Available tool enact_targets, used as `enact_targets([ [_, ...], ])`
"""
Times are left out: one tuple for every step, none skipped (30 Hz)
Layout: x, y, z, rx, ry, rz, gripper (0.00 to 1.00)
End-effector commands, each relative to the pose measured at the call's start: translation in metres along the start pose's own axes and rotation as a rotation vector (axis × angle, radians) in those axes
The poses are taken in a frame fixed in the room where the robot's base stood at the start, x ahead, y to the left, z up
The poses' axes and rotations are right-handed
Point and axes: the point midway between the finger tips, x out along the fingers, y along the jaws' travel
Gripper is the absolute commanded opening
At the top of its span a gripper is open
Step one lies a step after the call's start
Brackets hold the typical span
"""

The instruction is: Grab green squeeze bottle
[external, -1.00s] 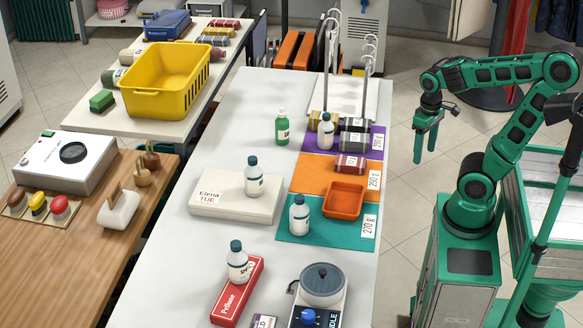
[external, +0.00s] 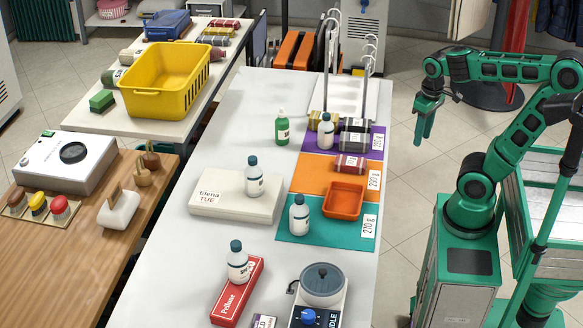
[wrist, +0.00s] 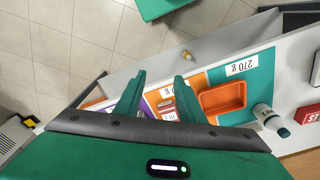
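The green squeeze bottle (external: 282,129) stands upright on the white table, left of the purple mat, in the external view. It has a pale label and a light top. I cannot make it out in the wrist view. My gripper (external: 423,138) hangs in the air, fingers down, beyond the table's right edge and well to the right of the bottle. In the wrist view my gripper (wrist: 159,77) has its two fingers apart with nothing held between them.
White bottles with dark caps stand near the green one: on the purple mat (external: 374,142), the white box (external: 215,208), the teal mat (external: 330,230) and the red box (external: 226,306).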

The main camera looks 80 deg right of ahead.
Motion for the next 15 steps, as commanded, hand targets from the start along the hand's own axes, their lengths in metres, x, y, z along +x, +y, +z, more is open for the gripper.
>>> enact_targets([
  [0.002, -0.001, -0.007, -0.002, 0.016, 0.002, 0.36],
  [0.003, -0.001, -0.013, -0.004, 0.028, 0.003, 0.36],
  [0.005, -0.002, -0.019, -0.007, 0.044, 0.004, 0.36],
  [0.006, -0.003, -0.025, -0.010, 0.059, 0.005, 0.36],
  [0.008, -0.003, -0.032, -0.012, 0.073, 0.006, 0.36],
  [0.010, -0.004, -0.040, -0.016, 0.094, 0.007, 0.36],
  [0.011, -0.005, -0.047, -0.019, 0.112, 0.008, 0.36],
  [0.012, -0.006, -0.055, -0.022, 0.130, 0.009, 0.36],
  [0.015, -0.007, -0.065, -0.026, 0.154, 0.010, 0.36],
  [0.016, -0.009, -0.074, -0.030, 0.176, 0.011, 0.36],
  [0.018, -0.010, -0.082, -0.034, 0.198, 0.011, 0.36],
  [0.020, -0.012, -0.095, -0.039, 0.228, 0.011, 0.36],
  [0.022, -0.014, -0.106, -0.044, 0.256, 0.012, 0.36],
  [0.024, -0.016, -0.118, -0.048, 0.285, 0.012, 0.36],
  [0.027, -0.019, -0.135, -0.056, 0.328, 0.012, 0.36],
])
